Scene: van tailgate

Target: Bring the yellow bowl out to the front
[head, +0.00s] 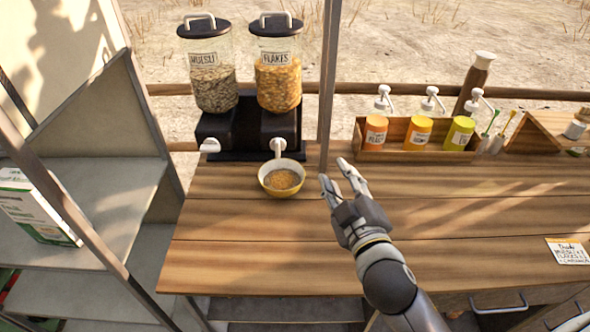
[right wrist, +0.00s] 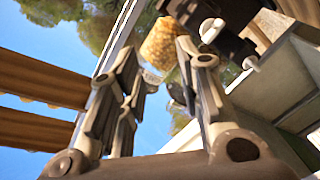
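The yellow bowl (head: 268,189) has a pale inside and holds brown-gold cereal. It stands upright on the wooden counter (head: 230,240), just in front of the cereal dispenser, under the flakes spout. My right gripper (head: 337,173) is a short way right of the bowl, apart from it, fingers pointing to the back left. Its fingers are spread with nothing between them; the right wrist view also shows the gap (right wrist: 160,75). I cannot make out the bowl in the right wrist view. My left gripper is not in view.
The dispenser (head: 248,146) has a muesli jar (head: 212,85) and a flakes jar (head: 278,82). A thin post (head: 328,90) rises behind the gripper. A wooden rack (head: 400,153) of several pump bottles stands at the back right. The counter's front is clear; a note card (head: 567,251) lies right.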

